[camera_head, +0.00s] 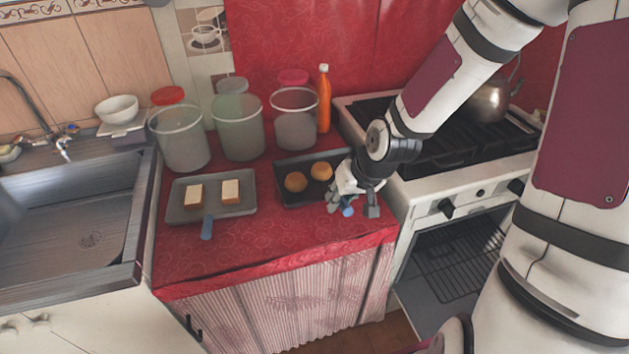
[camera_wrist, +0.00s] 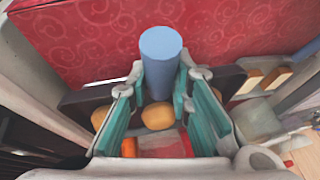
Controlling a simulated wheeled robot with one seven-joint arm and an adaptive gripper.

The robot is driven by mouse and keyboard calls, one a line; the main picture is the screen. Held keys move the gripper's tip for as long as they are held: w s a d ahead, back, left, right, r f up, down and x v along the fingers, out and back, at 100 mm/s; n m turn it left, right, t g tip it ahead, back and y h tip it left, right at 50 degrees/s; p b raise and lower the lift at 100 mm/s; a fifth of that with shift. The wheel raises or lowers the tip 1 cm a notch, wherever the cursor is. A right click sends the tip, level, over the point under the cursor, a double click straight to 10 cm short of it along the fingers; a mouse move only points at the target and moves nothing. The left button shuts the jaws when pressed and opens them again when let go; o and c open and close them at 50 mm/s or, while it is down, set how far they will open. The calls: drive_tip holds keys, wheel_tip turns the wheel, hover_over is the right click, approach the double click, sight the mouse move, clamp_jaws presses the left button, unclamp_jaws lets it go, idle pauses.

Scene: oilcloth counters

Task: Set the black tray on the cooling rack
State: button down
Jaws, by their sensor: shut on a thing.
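The black tray (camera_head: 288,203) lies on the red counter beside the stove, with two round buns on it. Its dark edge also shows in the wrist view (camera_wrist: 78,98). My gripper (camera_head: 352,208) is at the tray's right front end, shut on its blue handle (camera_wrist: 160,52). The handle stands between the teal finger pads in the wrist view. My wrist hides part of the tray's right side. A wire rack (camera_head: 462,268) shows in the oven opening below the stove top; no other rack is in view.
A grey tray (camera_head: 240,209) with two bread slices and a blue handle sits to the left. Behind stand several clear jars (camera_head: 240,135) and an orange bottle (camera_head: 324,105). The stove (camera_head: 440,208) with a kettle (camera_head: 490,103) is right; the sink (camera_head: 75,225) is left. Front counter space is bare.

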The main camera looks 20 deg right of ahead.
sight(317, 182)
drive_tip(key=w, duration=0.3)
drive_tip(key=w+a+b, duration=0.1)
drive_tip(key=w, duration=0.3)
drive_tip(key=w+a+f+b, duration=0.1)
drive_tip(key=w, duration=0.3)
drive_tip(key=shift+a, duration=0.1)
drive_tip(key=shift+f+b, duration=0.4)
drive_tip(key=shift+f, duration=1.45)
drive_tip(key=c, duration=1.5)
unclamp_jaws()
drive_tip(key=shift+o, duration=0.2)
drive_tip(key=shift+r, duration=0.1)
drive_tip(key=p+v, duration=0.4)
drive_tip(key=v, duration=0.8)
drive_tip(key=s+r, duration=0.5)
drive_tip(key=s, duration=0.5)
drive_tip(key=s+a+r+h, duration=0.1)
drive_tip(key=s+r, duration=0.4)
drive_tip(key=s, duration=0.5)
drive_tip(key=s+r+g+h, duration=0.1)
drive_tip(key=s+r, duration=0.4)
drive_tip(key=s, duration=0.5)
drive_tip(key=shift+s+a+r+n, duration=0.25)
drive_tip(key=shift+a+r+n, duration=0.1)
drive_tip(key=shift+r+n, duration=0.05)
